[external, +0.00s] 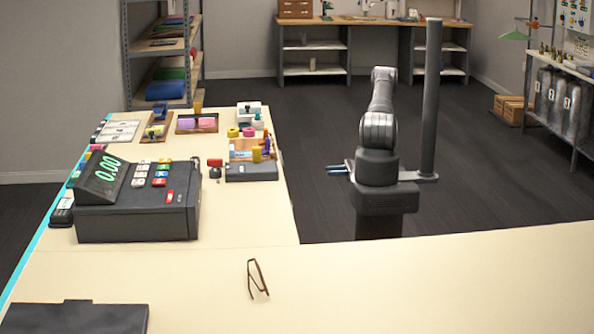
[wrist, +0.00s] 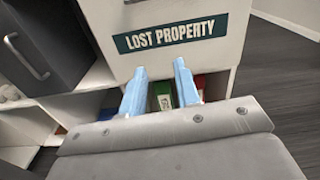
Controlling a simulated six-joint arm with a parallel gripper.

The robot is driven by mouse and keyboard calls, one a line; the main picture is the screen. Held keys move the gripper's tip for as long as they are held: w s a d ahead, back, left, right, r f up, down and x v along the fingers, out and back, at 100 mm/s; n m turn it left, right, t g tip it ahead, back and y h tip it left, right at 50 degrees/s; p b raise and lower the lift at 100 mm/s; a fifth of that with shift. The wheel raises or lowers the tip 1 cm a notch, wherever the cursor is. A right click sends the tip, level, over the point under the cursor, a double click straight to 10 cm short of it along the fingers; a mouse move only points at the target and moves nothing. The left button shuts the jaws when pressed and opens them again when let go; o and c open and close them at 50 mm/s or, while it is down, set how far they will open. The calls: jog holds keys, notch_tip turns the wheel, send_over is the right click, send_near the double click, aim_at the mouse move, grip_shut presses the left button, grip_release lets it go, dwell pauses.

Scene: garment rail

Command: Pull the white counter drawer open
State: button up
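The white counter drawer (wrist: 215,55) shows in the wrist view as a white front with a dark green "LOST PROPERTY" label. It looks closed; its top is cut off by the frame, and a handle cannot be made out clearly. The external view does not show the drawer front. My gripper (wrist: 160,68) has two blue fingers standing apart with nothing between them. The fingertips overlap the lower part of the drawer front in the picture; I cannot tell whether they touch it. In the external view my gripper (external: 338,170) points left, to the right of the counter.
A dark grey drawer (wrist: 60,35) with a metal handle (wrist: 25,55) is left of the white one. Open shelves with green and red items (wrist: 163,98) are below. The counter top (external: 245,215) carries a cash register (external: 140,205) and glasses (external: 258,278). Floor right is clear.

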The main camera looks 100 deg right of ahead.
jog(key=w+d+r+n+g, duration=0.2)
jog(key=w+r+n, duration=0.3)
jog(key=r+n, duration=0.85)
jog(key=w+f+n, duration=0.1)
jog(key=w+f, duration=0.1)
jog(key=w, duration=0.3)
jog(key=w+f+n, duration=0.1)
jog(key=w+f, duration=0.2)
jog(key=w, duration=0.3)
jog(key=w+f+n, duration=0.1)
jog(key=w+f, duration=0.1)
jog(key=w, duration=0.3)
jog(key=shift+w+d+f+n, duration=0.15)
jog(key=shift+w+f+n, duration=0.1)
jog(key=shift+w+n, duration=0.15)
grip_shut()
